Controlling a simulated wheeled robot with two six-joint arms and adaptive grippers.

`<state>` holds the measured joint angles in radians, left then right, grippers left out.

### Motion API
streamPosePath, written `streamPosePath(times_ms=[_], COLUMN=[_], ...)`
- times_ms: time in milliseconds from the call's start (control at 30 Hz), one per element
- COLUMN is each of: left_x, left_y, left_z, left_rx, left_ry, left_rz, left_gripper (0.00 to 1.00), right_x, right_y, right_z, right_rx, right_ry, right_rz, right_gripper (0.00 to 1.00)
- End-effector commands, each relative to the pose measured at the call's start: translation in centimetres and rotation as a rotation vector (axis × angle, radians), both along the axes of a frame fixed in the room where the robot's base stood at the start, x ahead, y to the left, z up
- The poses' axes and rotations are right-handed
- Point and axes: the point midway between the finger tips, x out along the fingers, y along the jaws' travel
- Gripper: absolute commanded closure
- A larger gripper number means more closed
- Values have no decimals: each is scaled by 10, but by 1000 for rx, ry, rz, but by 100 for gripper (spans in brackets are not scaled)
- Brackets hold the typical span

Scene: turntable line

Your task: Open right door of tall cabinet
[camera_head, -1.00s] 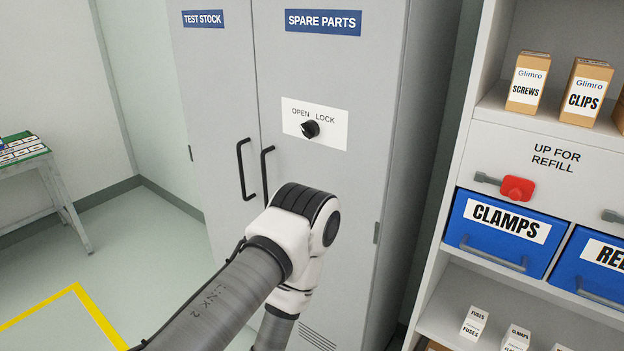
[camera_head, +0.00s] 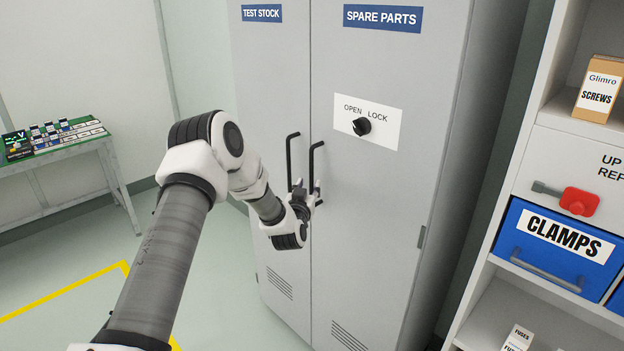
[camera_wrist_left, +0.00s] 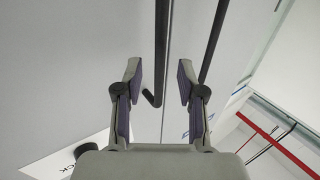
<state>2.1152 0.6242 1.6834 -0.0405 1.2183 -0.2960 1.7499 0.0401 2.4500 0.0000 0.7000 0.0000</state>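The tall grey cabinet has a left door (camera_head: 265,90) marked TEST STOCK and a right door (camera_head: 370,230) marked SPARE PARTS; both are closed. The right door's black bar handle (camera_head: 312,160) stands beside the left door's handle (camera_head: 289,155). A black knob (camera_head: 361,126) sits on the OPEN/LOCK plate; its exact setting is hard to read. My left gripper (camera_head: 307,195) is at the lower ends of the handles. In the left wrist view, its fingers (camera_wrist_left: 159,82) are spread, with the right door's handle (camera_wrist_left: 161,45) showing between them. Contact cannot be told. My right gripper is not in view.
A shelf unit (camera_head: 507,235) with a blue CLAMPS bin (camera_head: 556,245) and a red-handled latch (camera_head: 579,201) stands to the right. A table (camera_head: 75,145) with small parts is at the far left. The floor left of the cabinet is clear.

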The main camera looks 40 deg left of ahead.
Motion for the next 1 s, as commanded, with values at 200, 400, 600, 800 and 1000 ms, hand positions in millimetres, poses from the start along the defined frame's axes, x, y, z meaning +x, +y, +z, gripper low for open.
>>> streamPosePath(times_ms=[200, 400, 600, 800, 1000], left_x=[36, 45, 45, 45, 42], left_y=[19, 24, 24, 24, 24], left_z=[1, -1, -1, -1, 0], left_rx=[4, -1, -1, -1, -1], left_ry=[1, 3, 3, 3, 2], left_rz=[-2, -2, -3, -3, 6], left_gripper=[61, 61, 78, 100, 100], right_x=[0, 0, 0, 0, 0], right_y=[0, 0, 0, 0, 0], right_z=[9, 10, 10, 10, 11], right_rx=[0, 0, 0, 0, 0], right_ry=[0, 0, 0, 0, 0], right_rz=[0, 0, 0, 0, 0], right_gripper=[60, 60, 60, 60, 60])
